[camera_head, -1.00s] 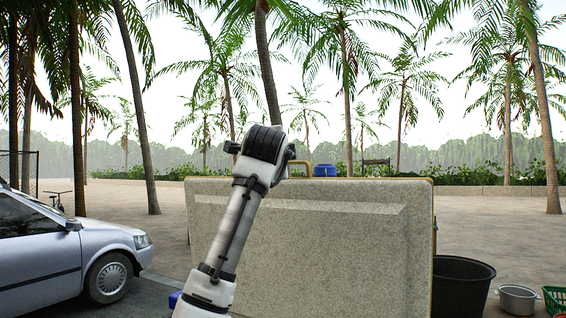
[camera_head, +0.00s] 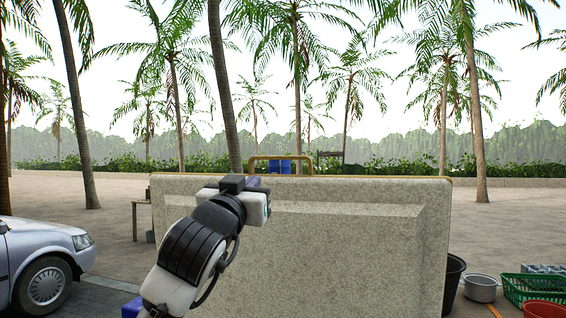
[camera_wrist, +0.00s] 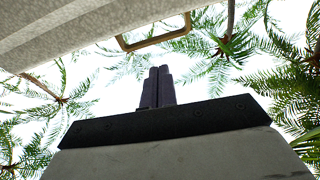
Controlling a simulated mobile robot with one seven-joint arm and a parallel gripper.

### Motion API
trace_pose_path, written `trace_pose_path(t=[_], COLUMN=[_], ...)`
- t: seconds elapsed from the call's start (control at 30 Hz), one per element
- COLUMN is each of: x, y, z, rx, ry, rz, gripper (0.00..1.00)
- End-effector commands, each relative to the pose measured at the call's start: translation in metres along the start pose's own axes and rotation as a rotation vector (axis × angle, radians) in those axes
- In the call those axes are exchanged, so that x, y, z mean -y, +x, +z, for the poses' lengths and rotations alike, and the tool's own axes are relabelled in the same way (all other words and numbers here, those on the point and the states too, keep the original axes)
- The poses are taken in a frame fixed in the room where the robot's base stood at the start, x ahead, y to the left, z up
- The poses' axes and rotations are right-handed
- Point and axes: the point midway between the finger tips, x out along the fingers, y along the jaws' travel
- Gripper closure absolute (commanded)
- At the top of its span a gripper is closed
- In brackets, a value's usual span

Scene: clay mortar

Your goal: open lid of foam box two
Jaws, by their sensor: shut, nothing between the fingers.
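A large speckled beige foam panel (camera_head: 345,250), which looks like the lid of a foam box, stands upright in front of me in the head view. Its bevelled face is towards me. A tan handle (camera_head: 283,160) shows above its top edge. The box body is not visible, and I cannot tell which numbered box this is. In the wrist view the panel (camera_wrist: 80,25) and the tan handle (camera_wrist: 150,40) are at the top. My gripper (camera_wrist: 158,72) points at the sky there, fingers together and empty. In the head view my arm's end is before the panel's upper left; fingertips are unclear.
A silver car (camera_head: 45,262) is at the left. A black tub (camera_head: 453,280), a metal pot (camera_head: 480,288) and a green basket (camera_head: 535,288) stand on the ground at the right. A blue container (camera_head: 279,166) shows behind the panel. Open sand lies beyond.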

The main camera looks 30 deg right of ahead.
Motion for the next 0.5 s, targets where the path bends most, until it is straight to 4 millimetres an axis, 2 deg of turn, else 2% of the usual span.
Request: trace_pose_path(t=[0.1,0.23,0.37,0.5], x=[0.001,0.001,0.001,0.001], y=[-0.008,-0.003,0.016,0.046], z=[0.0,-0.002,-0.004,-0.005], rx=[-0.01,-0.012,-0.01,-0.009], ry=[-0.045,-0.059,-0.058,-0.058], rz=[0.002,0.004,0.004,0.003], gripper=[1.0,1.0,1.0,1.0])
